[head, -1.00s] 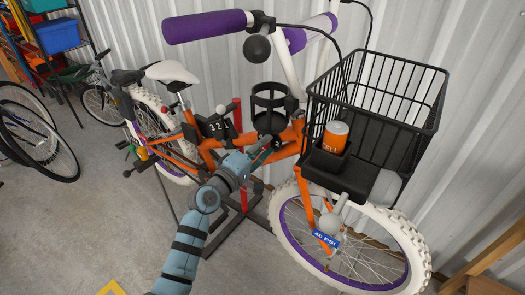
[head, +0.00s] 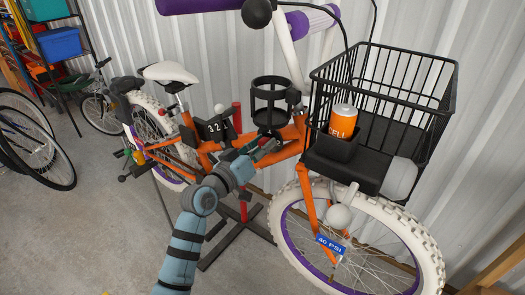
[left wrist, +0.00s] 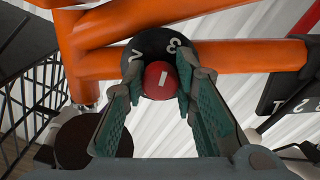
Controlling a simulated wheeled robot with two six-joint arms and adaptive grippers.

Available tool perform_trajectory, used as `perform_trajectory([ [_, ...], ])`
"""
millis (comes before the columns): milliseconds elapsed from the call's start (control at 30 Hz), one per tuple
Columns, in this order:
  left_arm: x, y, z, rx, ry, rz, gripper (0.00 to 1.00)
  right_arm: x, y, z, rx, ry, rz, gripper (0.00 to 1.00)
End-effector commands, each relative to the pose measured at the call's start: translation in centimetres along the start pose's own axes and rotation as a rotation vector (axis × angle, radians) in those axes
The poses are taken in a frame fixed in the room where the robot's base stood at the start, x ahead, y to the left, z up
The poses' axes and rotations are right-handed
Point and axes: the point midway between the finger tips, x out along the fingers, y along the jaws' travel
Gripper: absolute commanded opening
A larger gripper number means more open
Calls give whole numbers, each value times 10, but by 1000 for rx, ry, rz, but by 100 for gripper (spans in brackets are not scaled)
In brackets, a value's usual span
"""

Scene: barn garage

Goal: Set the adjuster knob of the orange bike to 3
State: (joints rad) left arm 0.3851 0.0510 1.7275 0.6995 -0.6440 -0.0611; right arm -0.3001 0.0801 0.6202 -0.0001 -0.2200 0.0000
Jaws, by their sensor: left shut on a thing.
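The orange bike (head: 288,153) stands upright on a stand, its front wheel to the right. The adjuster knob (left wrist: 160,80) is a round red knob with a white mark, in front of a black dial (left wrist: 150,44) on the orange frame. The dial shows a "3" right of its top; a partly covered mark on its left is hard to read. The knob's white mark points up, leaning slightly right. My left gripper (left wrist: 161,78) has its fingers on both sides of the knob, shut on it. In the head view my left gripper (head: 256,156) hides most of the dial.
A corrugated wall stands behind the bike; open floor lies at left.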

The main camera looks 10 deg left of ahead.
Motion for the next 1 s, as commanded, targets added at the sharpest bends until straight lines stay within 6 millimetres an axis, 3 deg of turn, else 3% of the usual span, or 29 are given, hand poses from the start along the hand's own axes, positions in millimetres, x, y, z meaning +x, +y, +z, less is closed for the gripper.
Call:
perform_trajectory([
  [400, 0, -2, 2, 194, -4, -1, 0, 12, -1, 1, 0, 0, 0, 40],
  [933, 0, -2, 2, 219, -5, -1, 0, 13, -1, 1, 0, 0, 0, 40],
  [967, 0, -2, 2, 219, -5, -1, 30, 13, -1, 1, 0, 0, 0, 40],
  [1000, 0, -2, 2, 218, -5, -1, 37, 13, -1, 1, 0, 0, -1, 40],
])
